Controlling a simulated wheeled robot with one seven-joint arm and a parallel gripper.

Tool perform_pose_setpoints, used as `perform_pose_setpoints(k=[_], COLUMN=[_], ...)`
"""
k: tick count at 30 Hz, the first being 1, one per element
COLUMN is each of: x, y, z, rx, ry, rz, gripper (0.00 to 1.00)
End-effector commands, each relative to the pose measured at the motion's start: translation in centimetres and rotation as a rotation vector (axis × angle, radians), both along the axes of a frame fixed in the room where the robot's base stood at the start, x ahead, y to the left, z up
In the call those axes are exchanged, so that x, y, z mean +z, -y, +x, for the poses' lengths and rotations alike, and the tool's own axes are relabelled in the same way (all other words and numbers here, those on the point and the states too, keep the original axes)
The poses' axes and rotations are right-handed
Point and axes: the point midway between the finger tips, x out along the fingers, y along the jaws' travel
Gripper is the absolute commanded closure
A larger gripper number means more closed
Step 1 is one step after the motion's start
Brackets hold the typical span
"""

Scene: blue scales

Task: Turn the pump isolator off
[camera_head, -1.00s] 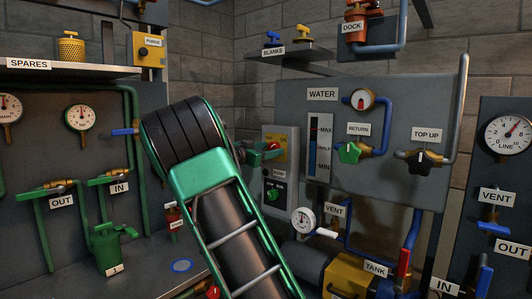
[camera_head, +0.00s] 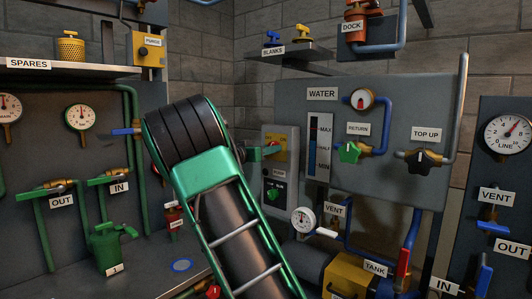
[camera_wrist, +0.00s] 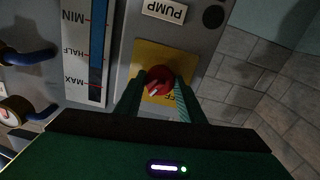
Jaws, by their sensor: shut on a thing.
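The pump isolator is a red knob (camera_wrist: 158,78) with a white mark, on a yellow plate (camera_wrist: 143,57) of a grey box. The wrist view shows it upside down, with the white mark slanted. My gripper (camera_wrist: 157,88) is shut on the knob, one green finger on each side. In the head view my gripper (camera_head: 262,152) reaches the yellow plate (camera_head: 281,145) from the left and hides the knob. The word ON shows on the plate there.
A small white gauge (camera_head: 303,220) is below right. A blue lever (camera_head: 126,132) is left of my arm.

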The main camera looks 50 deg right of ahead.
Motion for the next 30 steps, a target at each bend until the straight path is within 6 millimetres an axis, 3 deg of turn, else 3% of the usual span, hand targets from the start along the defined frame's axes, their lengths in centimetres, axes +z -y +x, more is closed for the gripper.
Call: perform_pose_setpoints(k=[30], x=[0.14], y=[-0.30], z=[0.63], rx=[0.015], ry=[-0.946], rz=[-0.082], gripper=[0.87])
